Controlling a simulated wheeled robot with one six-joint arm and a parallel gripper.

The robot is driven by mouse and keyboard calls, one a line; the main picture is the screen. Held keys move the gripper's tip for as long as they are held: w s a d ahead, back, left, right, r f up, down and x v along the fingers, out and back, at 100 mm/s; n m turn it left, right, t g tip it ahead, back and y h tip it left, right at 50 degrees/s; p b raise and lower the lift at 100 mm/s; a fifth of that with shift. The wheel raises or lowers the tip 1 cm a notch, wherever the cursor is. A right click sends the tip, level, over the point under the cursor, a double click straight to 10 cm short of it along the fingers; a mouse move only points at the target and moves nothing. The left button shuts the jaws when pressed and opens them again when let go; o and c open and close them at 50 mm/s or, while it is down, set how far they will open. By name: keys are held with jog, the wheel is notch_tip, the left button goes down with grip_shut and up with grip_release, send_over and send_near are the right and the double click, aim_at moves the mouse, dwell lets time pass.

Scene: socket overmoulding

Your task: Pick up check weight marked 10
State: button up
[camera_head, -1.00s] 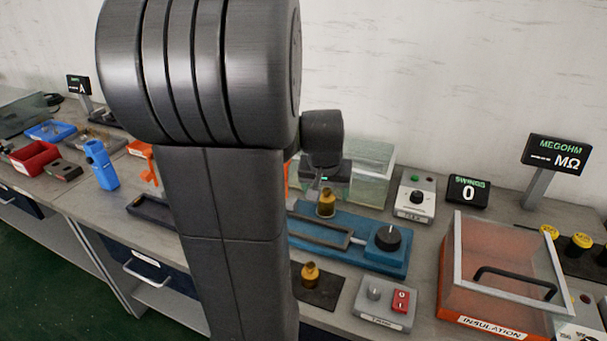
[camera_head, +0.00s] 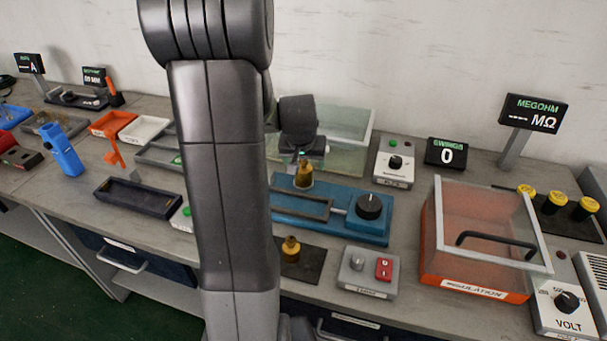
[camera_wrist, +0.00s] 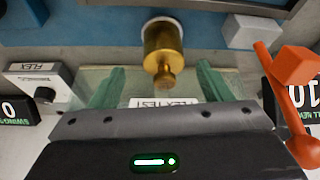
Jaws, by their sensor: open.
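A brass check weight (camera_head: 304,174) stands at the blue flex test fixture (camera_head: 345,228), with its knob towards my gripper. It also shows in the wrist view (camera_wrist: 163,45). A second brass weight (camera_head: 291,249) stands on a dark mat (camera_head: 312,266) in front of the fixture. I cannot read a mark on either weight. My gripper (camera_wrist: 158,84) is open, its two green fingers either side of the first weight's knob in the wrist view, apart from it. In the head view, the dark wrist hides the fingers above that weight.
A grey control box (camera_head: 369,272) with a red switch stands right of the mat. An orange insulation box (camera_head: 480,240) with a clear lid is further right. Behind are a white flex box (camera_head: 394,164) and a swings display (camera_head: 446,154). An orange lever shows in the wrist view (camera_wrist: 285,90).

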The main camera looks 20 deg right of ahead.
aim_at(303, 166)
jog(key=shift+a+x, duration=0.2)
jog(key=shift+x, duration=2.35)
jog(key=shift+w, duration=0.1)
jog(key=shift+c, duration=0.4)
grip_shut()
jog(key=shift+r, duration=0.1)
